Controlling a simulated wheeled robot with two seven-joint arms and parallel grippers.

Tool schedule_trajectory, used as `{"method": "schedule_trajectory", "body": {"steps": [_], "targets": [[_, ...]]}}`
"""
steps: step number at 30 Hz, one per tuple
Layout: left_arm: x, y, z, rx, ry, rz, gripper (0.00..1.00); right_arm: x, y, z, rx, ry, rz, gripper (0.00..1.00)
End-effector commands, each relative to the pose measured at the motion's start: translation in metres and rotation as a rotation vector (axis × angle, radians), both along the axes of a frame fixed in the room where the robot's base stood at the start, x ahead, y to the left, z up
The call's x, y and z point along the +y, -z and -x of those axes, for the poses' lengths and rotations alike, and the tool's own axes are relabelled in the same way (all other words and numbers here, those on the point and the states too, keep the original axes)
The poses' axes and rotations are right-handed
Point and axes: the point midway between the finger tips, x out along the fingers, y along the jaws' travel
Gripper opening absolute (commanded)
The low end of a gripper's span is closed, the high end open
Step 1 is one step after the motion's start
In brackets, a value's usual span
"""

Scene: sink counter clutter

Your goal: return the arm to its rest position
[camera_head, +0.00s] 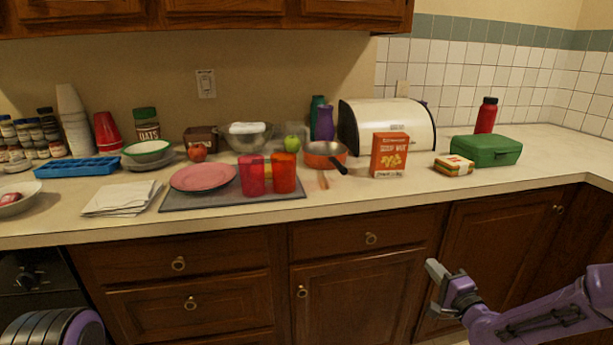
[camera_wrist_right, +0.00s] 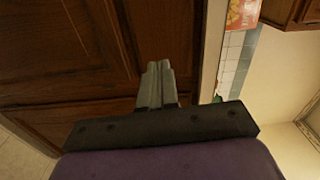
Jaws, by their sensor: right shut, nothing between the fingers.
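My right arm is purple and comes in from the lower right of the head view. Its gripper (camera_head: 433,273) is in front of the lower cabinet doors, below the counter's front edge and apart from everything on the counter. In the right wrist view the two grey fingers (camera_wrist_right: 157,85) are together with nothing between them, and a brown cabinet door lies beyond them. A rounded purple and dark part of mine shows at the lower left of the head view. My left gripper is not in view.
The counter (camera_head: 400,197) holds a red snack box (camera_head: 390,155), a green lunch box (camera_head: 486,150), a sandwich (camera_head: 454,165), an orange pan (camera_head: 322,154), red cups (camera_head: 253,175) and a pink plate (camera_head: 203,178). Lower cabinets (camera_head: 352,307) stand close behind my right gripper.

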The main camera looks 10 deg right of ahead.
Motion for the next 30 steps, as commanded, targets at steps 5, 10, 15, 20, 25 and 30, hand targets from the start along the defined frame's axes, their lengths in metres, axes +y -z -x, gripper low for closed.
{"method": "schedule_trajectory", "body": {"steps": [5,10,15,20,25,30], "targets": [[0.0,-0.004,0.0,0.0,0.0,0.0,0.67,0.009,0.038,0.022,0.188,0.123,0.294,0.0],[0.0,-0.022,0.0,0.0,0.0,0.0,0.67,0.057,0.131,0.112,0.638,0.051,0.643,0.0],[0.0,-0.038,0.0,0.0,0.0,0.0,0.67,0.088,0.191,0.243,1.033,-0.136,0.902,0.0],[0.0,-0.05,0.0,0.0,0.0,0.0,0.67,0.105,0.209,0.336,1.234,-0.29,1.004,0.0],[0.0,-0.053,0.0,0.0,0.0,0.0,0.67,0.11,0.219,0.365,1.281,-0.365,1.033,0.0],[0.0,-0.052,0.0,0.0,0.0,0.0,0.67,0.11,0.22,0.364,1.279,-0.362,1.029,0.0]]}}
